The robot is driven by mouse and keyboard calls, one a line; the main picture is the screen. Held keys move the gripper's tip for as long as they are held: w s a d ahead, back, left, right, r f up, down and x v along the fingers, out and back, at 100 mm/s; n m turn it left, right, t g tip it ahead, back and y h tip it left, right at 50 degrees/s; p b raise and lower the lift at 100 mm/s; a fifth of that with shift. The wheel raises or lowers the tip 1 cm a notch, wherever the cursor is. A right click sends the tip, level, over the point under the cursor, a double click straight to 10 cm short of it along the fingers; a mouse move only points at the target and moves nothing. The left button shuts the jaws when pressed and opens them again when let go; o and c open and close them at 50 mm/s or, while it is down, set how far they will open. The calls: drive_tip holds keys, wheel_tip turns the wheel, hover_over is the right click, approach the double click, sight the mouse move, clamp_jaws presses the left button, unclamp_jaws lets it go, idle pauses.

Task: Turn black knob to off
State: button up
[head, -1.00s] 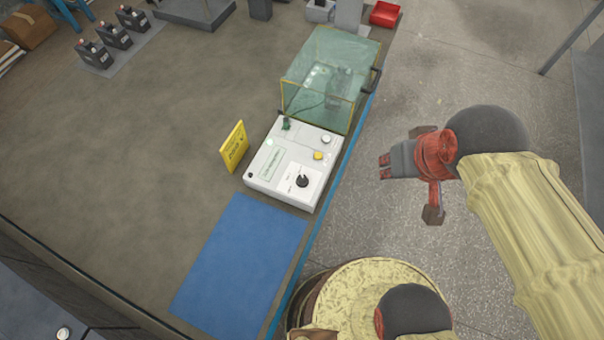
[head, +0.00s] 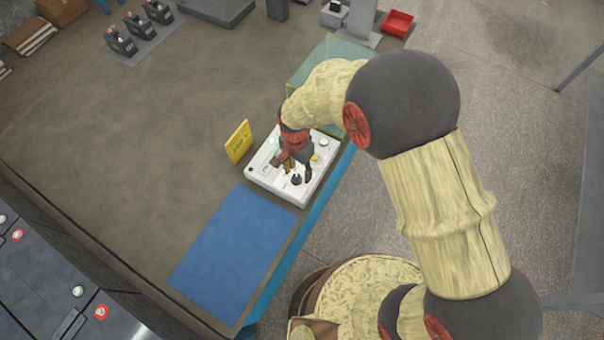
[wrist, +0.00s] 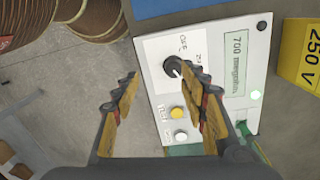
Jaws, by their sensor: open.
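The black knob (wrist: 173,67) sits on the white panel of the control box (wrist: 150,50), with a pale pointer line on it. In the head view the knob (head: 296,180) shows near the front edge of the box (head: 262,180). My gripper (head: 291,172) is over the box in the head view. In the wrist view my gripper (wrist: 160,84) is open and empty, its two fingers apart. I cannot tell whether a finger touches the knob.
Beside the knob are a yellow button (wrist: 177,113) and a white button (wrist: 181,135). A green display (wrist: 235,53) and a yellow sign (head: 238,141) are nearby. A blue mat (head: 237,255) lies in front.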

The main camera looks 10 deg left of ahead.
sight(296, 177)
drive_tip(key=shift+w+a+r+m, duration=0.2)
drive_tip(key=shift+w+a+m, duration=0.05)
drive_tip(key=shift+w+m, duration=0.15)
drive_tip(key=shift+w+a+r+m, duration=0.15)
drive_tip(key=shift+w+a+m, duration=0.05)
drive_tip(key=shift+w+m, duration=0.2)
drive_tip(key=shift+w+a+m+t, duration=0.15)
drive_tip(key=shift+m+t, duration=0.15)
drive_tip(key=shift+m, duration=0.5)
drive_tip(key=shift+f, duration=0.55)
wheel_tip(296, 177, down, 7)
drive_tip(key=shift+r+b, duration=0.15)
drive_tip(key=shift+b, duration=0.4)
drive_tip(key=shift+c, duration=1.2)
clamp_jaws()
